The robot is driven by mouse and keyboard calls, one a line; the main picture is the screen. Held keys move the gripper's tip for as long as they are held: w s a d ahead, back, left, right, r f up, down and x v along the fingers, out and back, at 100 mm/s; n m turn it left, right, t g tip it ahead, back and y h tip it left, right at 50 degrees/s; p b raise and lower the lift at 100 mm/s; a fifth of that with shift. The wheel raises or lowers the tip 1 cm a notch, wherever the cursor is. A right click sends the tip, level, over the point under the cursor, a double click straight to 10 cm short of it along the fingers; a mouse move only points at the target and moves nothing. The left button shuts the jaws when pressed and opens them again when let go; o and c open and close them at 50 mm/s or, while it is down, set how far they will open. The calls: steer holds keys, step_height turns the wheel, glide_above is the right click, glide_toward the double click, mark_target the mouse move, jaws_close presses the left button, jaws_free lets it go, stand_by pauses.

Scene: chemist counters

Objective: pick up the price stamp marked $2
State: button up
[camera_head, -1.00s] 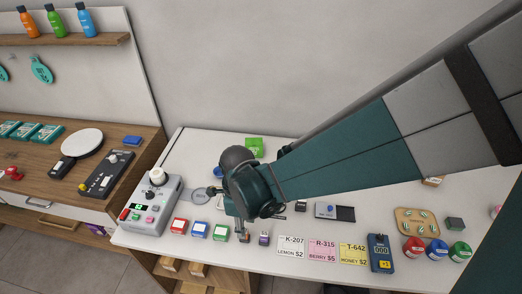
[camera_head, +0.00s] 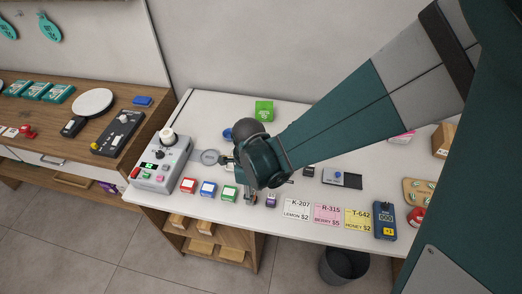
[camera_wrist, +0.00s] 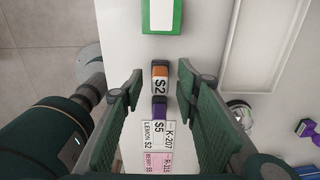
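The price stamp marked $2 (camera_wrist: 160,78) has an orange band and a dark end, and lies on the white counter in the wrist view. My gripper (camera_wrist: 160,72) is open, with one finger on each side of this stamp and visible gaps between. A purple stamp marked $5 (camera_wrist: 160,108) sits close beside it, also between the fingers but nearer the palm. In the head view my gripper is over the counter's front edge area and mostly hides the $2 stamp; the purple stamp (camera_head: 271,200) shows just right of it.
A green box (camera_head: 229,193) stands left of the gripper, with blue and red boxes beyond. Price cards (camera_head: 297,210) lie to the right, then a blue device (camera_head: 384,221). A grey machine (camera_head: 160,165) stands at the left end. A bin (camera_head: 345,265) is on the floor.

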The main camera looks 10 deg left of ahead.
steer(key=shift+c, duration=0.7)
jaws_close()
steer(key=shift+r, duration=0.2)
steer(key=shift+r+p, duration=0.55)
steer(key=shift+r, duration=4.3)
